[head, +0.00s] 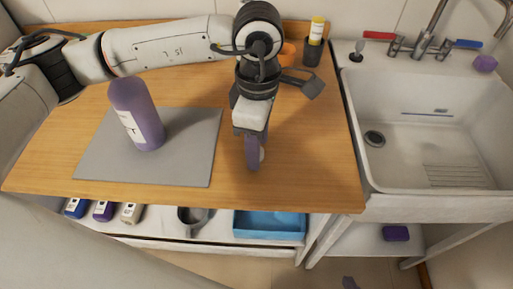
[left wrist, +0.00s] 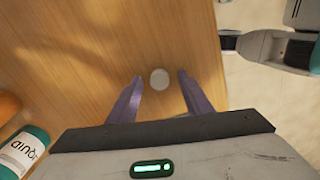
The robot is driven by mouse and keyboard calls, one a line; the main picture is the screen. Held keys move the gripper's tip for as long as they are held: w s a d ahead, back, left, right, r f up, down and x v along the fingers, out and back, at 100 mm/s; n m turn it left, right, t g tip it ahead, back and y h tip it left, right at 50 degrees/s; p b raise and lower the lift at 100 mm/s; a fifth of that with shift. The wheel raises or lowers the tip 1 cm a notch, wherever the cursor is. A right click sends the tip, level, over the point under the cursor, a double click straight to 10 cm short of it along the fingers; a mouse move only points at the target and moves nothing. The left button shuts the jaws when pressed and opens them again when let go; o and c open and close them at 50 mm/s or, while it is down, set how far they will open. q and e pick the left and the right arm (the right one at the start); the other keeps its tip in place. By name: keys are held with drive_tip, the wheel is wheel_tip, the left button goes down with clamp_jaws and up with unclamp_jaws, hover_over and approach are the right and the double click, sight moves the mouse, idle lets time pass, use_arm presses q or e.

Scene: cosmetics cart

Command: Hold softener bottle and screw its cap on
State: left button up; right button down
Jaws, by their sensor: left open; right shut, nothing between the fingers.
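The purple softener bottle (head: 138,108) with a white label stands on the grey mat (head: 190,160) on the wooden counter. Its top is too unclear to make out. A small round white cap (left wrist: 159,79) lies on the bare wood. It shows only partly in the head view, behind a finger. My left gripper (head: 254,160) points down at the counter right of the mat. In the left wrist view its purple fingers (left wrist: 160,88) are open, one on each side of the cap, with gaps.
A dark cup with a yellow bottle (head: 317,30) stands at the back. An orange thing (head: 288,52) is beside it. The sink (head: 430,120) is at the right. Small bottles (head: 103,211), a mug (head: 192,216) and a blue tray (head: 270,232) are on the shelf below. The front counter is clear.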

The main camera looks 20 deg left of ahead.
use_arm(q)
drive_tip(key=shift+f, duration=0.3)
drive_tip(key=shift+c, duration=0.4)
drive_tip(key=c, duration=1)
drive_tip(key=shift+r, duration=0.15)
wheel_tip(320, 180, up, 10)
drive_tip(key=b, duration=0.1)
